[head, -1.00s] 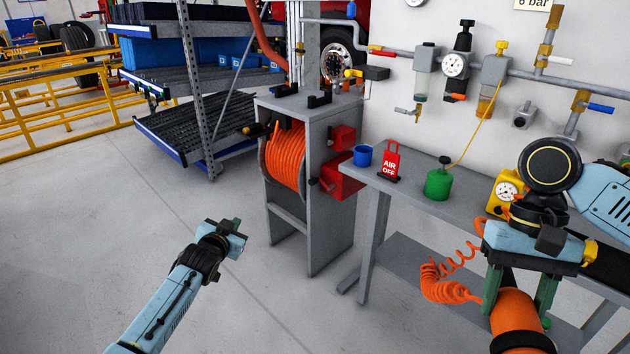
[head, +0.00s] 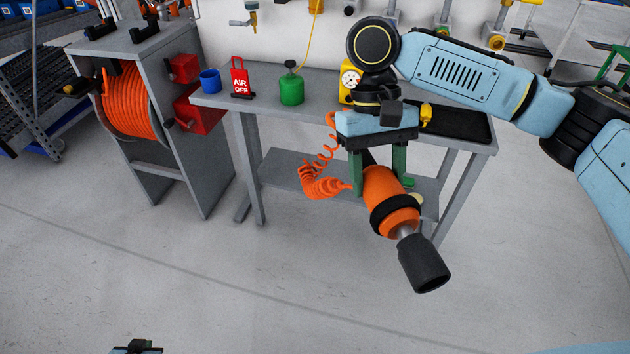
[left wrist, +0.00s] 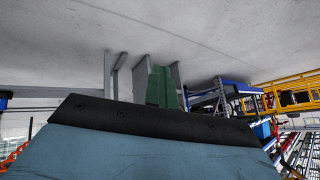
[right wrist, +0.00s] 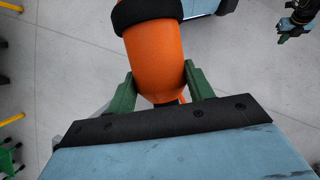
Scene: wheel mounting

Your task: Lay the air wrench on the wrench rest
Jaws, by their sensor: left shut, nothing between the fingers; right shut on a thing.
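The air wrench (head: 385,195) is orange with a black band and a dark socket that points down toward the front. My right gripper (head: 378,178) is shut on its orange body, which also shows between the green fingers in the right wrist view (right wrist: 158,60). It holds the wrench in front of the bench, above the floor. Black notched brackets (head: 100,27) on top of the grey reel cabinet look like the wrench rest; they stand empty. My left gripper (head: 137,347) is barely in at the bottom edge; its green fingers are shut and empty in the left wrist view (left wrist: 161,86).
A grey bench (head: 325,85) carries a blue cup (head: 210,80), a red AIR OFF sign (head: 240,78), a green can (head: 291,88) and a black mat (head: 460,122). A coiled orange hose (head: 322,180) trails from the wrench. Red boxes (head: 200,110) jut from the cabinet's side.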

